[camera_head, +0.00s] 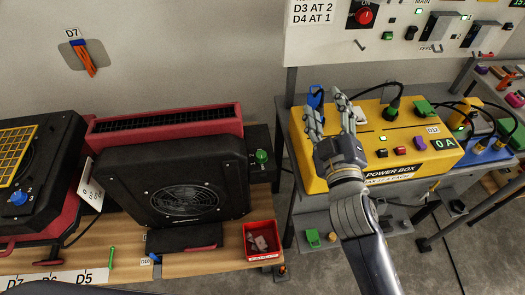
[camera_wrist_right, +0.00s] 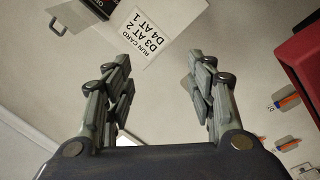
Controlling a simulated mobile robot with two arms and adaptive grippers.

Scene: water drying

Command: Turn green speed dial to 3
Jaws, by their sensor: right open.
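A green dial (camera_head: 261,156) sits on a dark box at the right side of a black-and-red fan unit (camera_head: 122,176) in the head view. Its setting is too small to read. My right gripper (camera_head: 328,108) is open and empty, with its fingers in front of the yellow power box (camera_head: 408,165), to the right of the green dial and apart from it. In the right wrist view my right gripper (camera_wrist_right: 160,75) has its two fingers spread, with wall between them. The green dial is not seen there. My left gripper is not in view.
Another fan unit with a blue dial (camera_head: 18,198) stands at far left. A red bin (camera_head: 262,240) sits at the wooden bench's right end. A switch panel (camera_head: 400,30) hangs above the power box. A run card (camera_wrist_right: 146,35) is on the wall. Cables run right.

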